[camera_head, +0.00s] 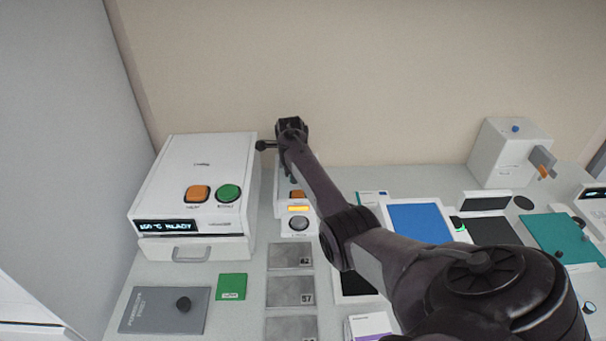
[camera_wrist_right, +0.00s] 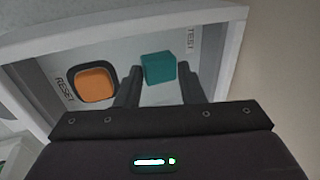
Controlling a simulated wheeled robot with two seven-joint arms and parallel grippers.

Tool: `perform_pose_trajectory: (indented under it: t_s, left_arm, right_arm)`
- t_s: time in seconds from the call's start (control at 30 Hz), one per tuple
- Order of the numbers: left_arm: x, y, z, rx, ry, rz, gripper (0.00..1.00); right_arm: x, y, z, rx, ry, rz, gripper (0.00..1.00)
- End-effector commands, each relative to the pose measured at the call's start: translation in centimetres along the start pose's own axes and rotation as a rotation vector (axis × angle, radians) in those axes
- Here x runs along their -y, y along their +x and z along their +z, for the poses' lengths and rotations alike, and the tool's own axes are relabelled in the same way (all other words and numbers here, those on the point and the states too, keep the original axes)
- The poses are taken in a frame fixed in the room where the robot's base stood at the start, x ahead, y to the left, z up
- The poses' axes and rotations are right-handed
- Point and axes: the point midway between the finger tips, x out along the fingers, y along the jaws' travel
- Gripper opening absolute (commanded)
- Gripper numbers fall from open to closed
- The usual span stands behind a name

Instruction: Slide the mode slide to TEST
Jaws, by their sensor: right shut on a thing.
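The mode slide's knob is a teal block (camera_wrist_right: 158,68) on a white panel in the right wrist view. It sits between the orange RESET button and the printed TEST label (camera_wrist_right: 192,42), nearer to the label. My right gripper (camera_wrist_right: 157,80) has a dark finger on each side of the knob and is shut on it. In the head view my right arm reaches over the narrow white unit (camera_head: 282,208), and its wrist (camera_head: 291,128) hides the slide and the fingertips. My left gripper is in neither view.
The orange RESET button (camera_wrist_right: 96,85) is close beside the left finger. A white heater box (camera_head: 190,160) with orange and green buttons stands left of the unit. Numbered grey plates (camera_head: 291,257) lie in front. A raised rim (camera_wrist_right: 228,60) borders the panel.

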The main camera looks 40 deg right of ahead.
Motion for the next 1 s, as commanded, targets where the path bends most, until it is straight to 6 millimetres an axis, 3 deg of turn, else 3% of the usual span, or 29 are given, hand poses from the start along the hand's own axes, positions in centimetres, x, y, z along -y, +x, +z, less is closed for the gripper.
perform_pose_trajectory:
  t_s: [0.53,0.9,0.93,1.0]
  left_arm:
    - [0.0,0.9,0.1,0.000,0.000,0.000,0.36]
    - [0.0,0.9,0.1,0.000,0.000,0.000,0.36]
    - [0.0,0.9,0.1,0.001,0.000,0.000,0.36]
    - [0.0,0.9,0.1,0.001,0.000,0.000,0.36]
  right_arm:
    - [-0.1,0.1,2.2,0.000,-0.003,0.004,0.21]
    - [-0.1,0.0,2.6,0.001,-0.004,0.003,0.21]
    - [-0.1,0.0,2.6,0.001,-0.004,0.003,0.39]
    - [-0.1,0.0,2.6,0.001,-0.003,0.003,0.45]
